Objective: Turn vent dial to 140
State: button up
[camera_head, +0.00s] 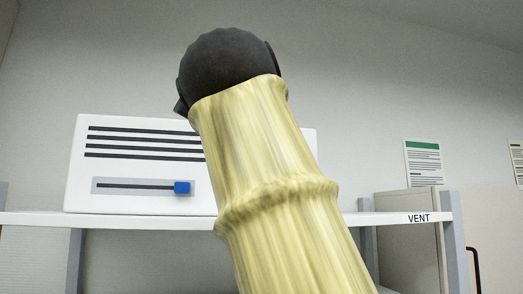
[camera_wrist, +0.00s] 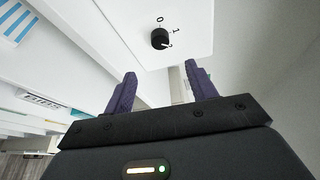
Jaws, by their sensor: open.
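The vent unit is a white box (camera_head: 140,180) on a shelf labelled VENT in the head view. Its black round dial (camera_wrist: 159,39) shows on the white panel in the wrist view, with the marks 0 and 1 beside it. A small light mark sits at the dial's lower right edge; its exact setting is too small to read. My gripper (camera_wrist: 160,70) has two purple fingers, spread apart and empty. The dial appears beyond and between the fingertips, with no visible contact. In the head view my arm covers the box's right part, and the dial and fingers are hidden.
The box front also has dark slots and a slider with a blue knob (camera_head: 182,188). The white shelf (camera_head: 390,218) runs under the box. Posted sheets (camera_head: 424,163) hang on the wall at the right, above a beige cabinet.

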jog(key=s, duration=0.4)
jog(key=shift+s+a+r, duration=0.15)
jog(key=shift+a, duration=0.1)
